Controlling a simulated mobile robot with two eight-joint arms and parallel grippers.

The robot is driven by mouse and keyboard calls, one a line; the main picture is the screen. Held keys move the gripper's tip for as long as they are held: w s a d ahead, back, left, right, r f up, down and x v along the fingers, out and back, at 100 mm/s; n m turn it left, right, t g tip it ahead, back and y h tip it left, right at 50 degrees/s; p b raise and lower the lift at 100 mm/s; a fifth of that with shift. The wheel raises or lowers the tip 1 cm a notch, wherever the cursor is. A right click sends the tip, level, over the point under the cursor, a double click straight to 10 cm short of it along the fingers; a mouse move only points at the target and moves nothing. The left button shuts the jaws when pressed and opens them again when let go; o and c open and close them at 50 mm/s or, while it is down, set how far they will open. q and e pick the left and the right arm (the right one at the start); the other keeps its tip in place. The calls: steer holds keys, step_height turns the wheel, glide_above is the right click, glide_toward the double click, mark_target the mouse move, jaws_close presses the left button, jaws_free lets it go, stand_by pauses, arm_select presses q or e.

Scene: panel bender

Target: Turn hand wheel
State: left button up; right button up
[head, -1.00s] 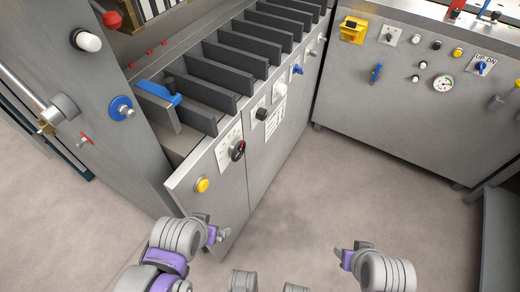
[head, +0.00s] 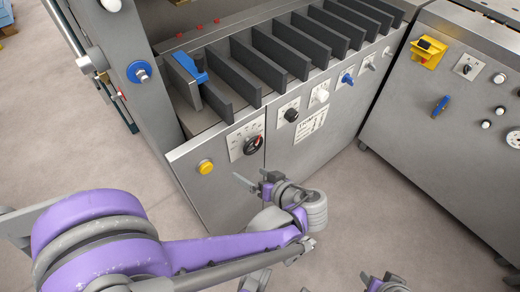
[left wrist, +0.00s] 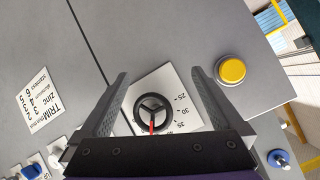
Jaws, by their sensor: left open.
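The hand wheel (head: 252,145) is a small black three-spoked wheel on a white scale plate on the front of the grey machine. In the left wrist view the hand wheel (left wrist: 154,113) has a red mark at its lower edge and lies between the open fingers. My left gripper (head: 250,180) is open and empty, pointing at the panel just below the wheel in the head view. The left wrist view shows both fingers of the left gripper (left wrist: 158,88) apart, one on each side of the wheel; contact is not visible. Of my right arm, only a small part shows at the bottom edge.
A yellow button (head: 206,167) sits left of the wheel. A black knob (head: 291,115), a white knob (head: 322,96) and a blue switch (head: 347,78) line the panel to its right. Dark upright plates stand above. Another grey cabinet (head: 440,140) stands right, with open floor between.

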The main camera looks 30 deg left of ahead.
mark_target(255, 147)
arm_select(q)
steer(key=w+d+r+n+t+y, duration=0.3)
steer(key=d+n+y, duration=0.2)
steer(key=d+n, duration=0.2)
steer(key=x, duration=0.3)
steer(key=b+x, duration=0.1)
steer(key=x, duration=0.6)
steer(key=shift+s+a+b, duration=0.1)
steer(key=shift+s+b, duration=0.2)
steer(key=c, duration=1.1)
